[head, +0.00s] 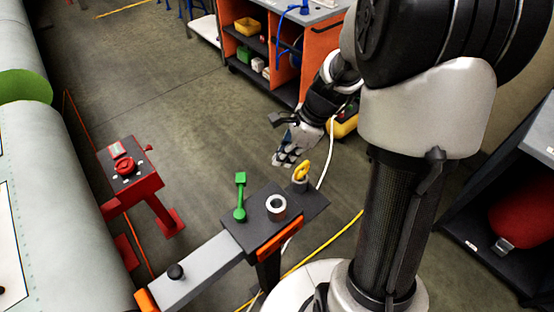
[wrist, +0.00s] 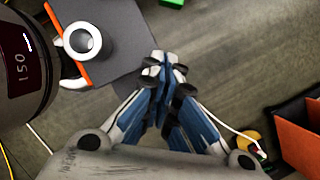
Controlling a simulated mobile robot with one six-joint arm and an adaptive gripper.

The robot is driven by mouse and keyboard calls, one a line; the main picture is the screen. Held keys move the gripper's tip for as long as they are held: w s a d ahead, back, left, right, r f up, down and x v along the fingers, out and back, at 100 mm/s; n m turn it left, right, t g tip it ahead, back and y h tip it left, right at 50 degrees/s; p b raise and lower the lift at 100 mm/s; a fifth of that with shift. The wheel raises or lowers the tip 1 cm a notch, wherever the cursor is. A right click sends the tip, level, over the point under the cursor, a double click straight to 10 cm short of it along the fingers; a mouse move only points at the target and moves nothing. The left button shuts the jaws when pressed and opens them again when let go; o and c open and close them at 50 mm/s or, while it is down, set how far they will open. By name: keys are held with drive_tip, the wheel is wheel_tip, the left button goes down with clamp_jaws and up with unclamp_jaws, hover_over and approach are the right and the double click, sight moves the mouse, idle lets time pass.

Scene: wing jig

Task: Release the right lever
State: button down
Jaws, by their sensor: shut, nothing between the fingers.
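A green lever (head: 240,197) with a square head stands upright on the dark plate (head: 308,205) at the end of the grey jig arm. A yellow looped handle (head: 301,173) stands at the plate's far right corner. I cannot tell for sure which is the right lever. My gripper (head: 279,163) is shut and empty, up and to the left of the yellow handle in the head view, apart from the green lever. In the wrist view my gripper (wrist: 166,65) has its fingers together beside the plate (wrist: 125,40). The yellow handle is not visible there.
A silver ring (head: 276,205) sits on the plate between the levers; it also shows in the wrist view (wrist: 82,40). A red stand (head: 128,170) is at the left, near the long grey wing (head: 75,210). An orange cabinet (head: 284,50) stands behind.

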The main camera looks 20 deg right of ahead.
sight(274, 182)
drive_tip(key=b+x, duration=0.2)
drive_tip(key=x, duration=0.6)
drive_tip(key=shift+s+d+b, duration=0.1)
drive_tip(key=shift+b, duration=0.3)
drive_tip(key=a, duration=0.1)
drive_tip(key=w+a, duration=0.1)
drive_tip(key=a, duration=0.1)
drive_tip(key=shift+w+a+b, duration=0.3)
drive_tip(key=shift+a, duration=0.1)
drive_tip(key=shift+r, duration=0.1)
drive_tip(key=shift+a, duration=0.1)
